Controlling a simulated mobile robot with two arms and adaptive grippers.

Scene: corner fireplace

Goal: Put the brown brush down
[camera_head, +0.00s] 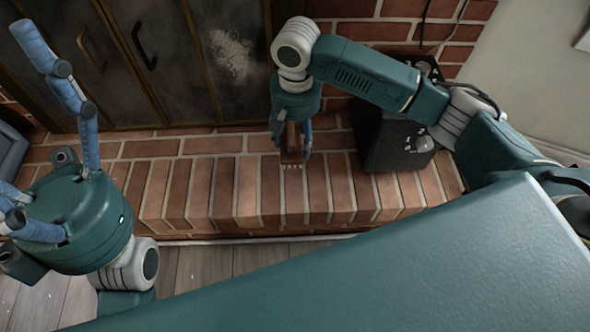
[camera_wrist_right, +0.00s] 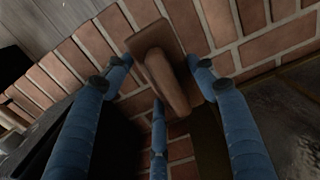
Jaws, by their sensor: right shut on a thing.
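The brown brush (camera_head: 292,147) is in my right gripper (camera_head: 293,150), low over the brick hearth, in the middle of the head view. In the right wrist view the brush (camera_wrist_right: 168,84) sits between the blue fingers, its wider flat end toward the bricks. I cannot tell whether the brush touches the hearth. My left gripper (camera_head: 60,165) is at the left of the head view, away from the brush, with its blue fingers spread and nothing between them.
The brick hearth (camera_head: 236,190) is largely clear on the left of the brush. A dark box-like object (camera_head: 385,145) stands on the hearth just right of my right gripper. Dark fireplace doors (camera_head: 180,65) are behind. Wooden floor (camera_head: 205,262) lies in front.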

